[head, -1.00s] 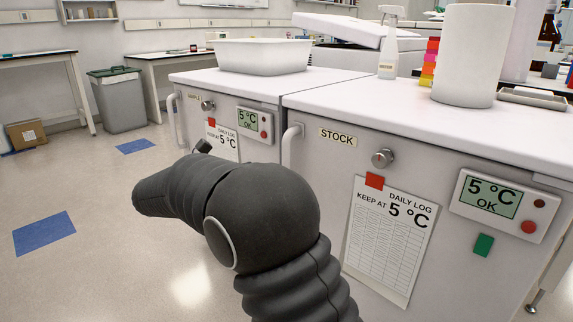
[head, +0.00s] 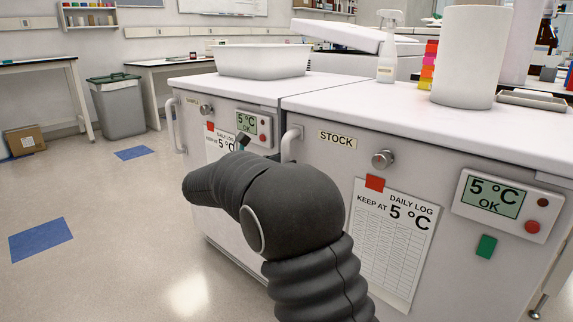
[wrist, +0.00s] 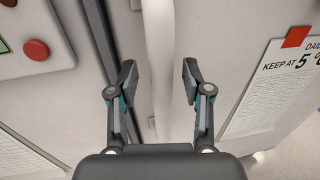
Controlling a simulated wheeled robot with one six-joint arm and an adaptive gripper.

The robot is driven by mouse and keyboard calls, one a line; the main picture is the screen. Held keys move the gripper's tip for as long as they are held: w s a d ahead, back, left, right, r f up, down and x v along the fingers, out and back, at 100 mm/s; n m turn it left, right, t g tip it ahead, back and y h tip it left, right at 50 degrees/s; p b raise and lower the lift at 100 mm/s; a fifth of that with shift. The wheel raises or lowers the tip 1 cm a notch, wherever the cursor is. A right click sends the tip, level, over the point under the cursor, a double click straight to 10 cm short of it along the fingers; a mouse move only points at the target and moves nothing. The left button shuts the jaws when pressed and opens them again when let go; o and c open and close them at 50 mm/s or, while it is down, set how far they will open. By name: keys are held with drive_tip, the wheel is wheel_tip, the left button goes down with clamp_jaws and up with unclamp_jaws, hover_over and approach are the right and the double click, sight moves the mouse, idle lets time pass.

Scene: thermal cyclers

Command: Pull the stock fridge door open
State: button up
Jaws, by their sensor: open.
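The stock fridge (head: 430,170) stands at the right in the head view, with a STOCK label (head: 337,140) on its white front. Its door looks shut. The upper end of its white handle (head: 291,140) shows at the door's left edge; my arm hides the lower part. In the wrist view the handle (wrist: 160,50) runs upright between the two fingers of my gripper (wrist: 158,72). The fingers are spread, with a gap on each side of it. How deep the handle lies between them is hard to tell. In the head view my arm hides most of the gripper.
The sample fridge (head: 190,135) stands directly left, with its own handle (head: 173,125) and display panel (head: 254,125). A white tub (head: 262,60) sits on top of it. A grey bin (head: 118,108) stands farther back.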

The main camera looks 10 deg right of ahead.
drive_tip(key=shift+w+d, duration=0.3)
drive_tip(key=shift+d, duration=0.35)
clamp_jaws()
drive_tip(key=shift+s+a, duration=0.1)
drive_tip(key=shift+s, duration=0.05)
